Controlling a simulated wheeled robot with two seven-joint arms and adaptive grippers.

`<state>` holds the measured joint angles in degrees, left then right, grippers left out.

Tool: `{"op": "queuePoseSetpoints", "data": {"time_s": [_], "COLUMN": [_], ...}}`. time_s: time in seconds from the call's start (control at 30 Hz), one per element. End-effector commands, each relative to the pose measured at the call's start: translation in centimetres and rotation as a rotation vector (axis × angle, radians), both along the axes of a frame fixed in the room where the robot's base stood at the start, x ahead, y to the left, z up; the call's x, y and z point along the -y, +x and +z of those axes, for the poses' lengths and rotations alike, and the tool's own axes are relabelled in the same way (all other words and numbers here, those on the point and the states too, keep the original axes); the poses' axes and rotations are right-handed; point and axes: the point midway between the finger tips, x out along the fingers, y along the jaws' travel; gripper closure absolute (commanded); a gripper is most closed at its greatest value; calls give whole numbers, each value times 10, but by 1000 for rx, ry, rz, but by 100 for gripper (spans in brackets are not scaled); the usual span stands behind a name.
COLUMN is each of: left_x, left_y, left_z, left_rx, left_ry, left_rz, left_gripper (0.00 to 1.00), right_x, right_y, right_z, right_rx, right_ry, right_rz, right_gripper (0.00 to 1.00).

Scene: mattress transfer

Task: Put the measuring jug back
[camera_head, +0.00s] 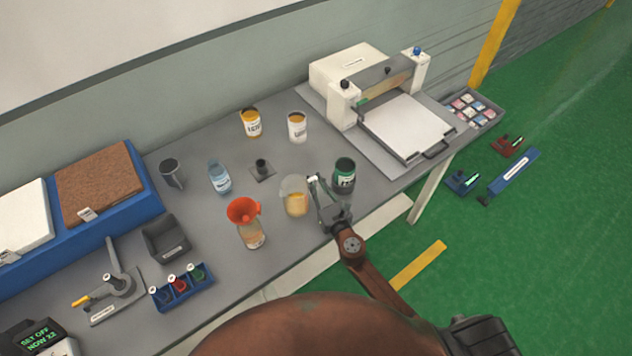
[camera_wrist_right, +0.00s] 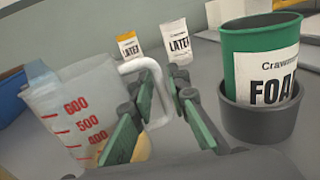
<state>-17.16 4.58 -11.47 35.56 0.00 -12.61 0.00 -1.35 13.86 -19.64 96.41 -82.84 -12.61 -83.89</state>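The measuring jug (camera_head: 294,196) is clear with yellow liquid low inside and stands upright on the grey table (camera_head: 225,255). In the right wrist view the jug (camera_wrist_right: 75,108) is at the left, with red marks and a white handle (camera_wrist_right: 153,72). My right gripper (camera_head: 317,185) is at the jug's right side. In the right wrist view its fingers (camera_wrist_right: 164,100) are apart, one on each side of the handle, with gaps visible. The lower handle is partly hidden by the fingers. My left gripper is not in view.
A green tin (camera_head: 344,176) in a dark holder stands close right of my right gripper. A bottle with a red funnel (camera_head: 244,211) is left of the jug. A small black post on a plate (camera_head: 262,168), a water bottle (camera_head: 219,178) and two latex tins (camera_head: 251,123) stand behind.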

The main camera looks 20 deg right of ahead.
Motion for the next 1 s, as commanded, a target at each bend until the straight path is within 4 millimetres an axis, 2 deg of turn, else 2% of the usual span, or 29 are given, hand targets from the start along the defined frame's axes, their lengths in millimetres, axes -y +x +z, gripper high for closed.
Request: {"op": "queuePoseSetpoints", "data": {"time_s": [0.1,0.47,0.57,0.8,1.0], "left_x": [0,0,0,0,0], "left_y": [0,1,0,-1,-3], "left_z": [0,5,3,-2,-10], "left_rx": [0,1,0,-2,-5], "left_ry": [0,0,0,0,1], "left_rz": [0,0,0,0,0], "left_gripper": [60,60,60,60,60], "right_x": [0,0,3,9,14], "right_y": [0,0,-15,-66,-101], "right_z": [0,6,2,1,1], "right_rx": [0,0,-3,-4,-3], "right_ry": [0,1,0,-1,-1], "right_rz": [0,1,0,1,0], "right_gripper": [76,76,76,76,76]}}
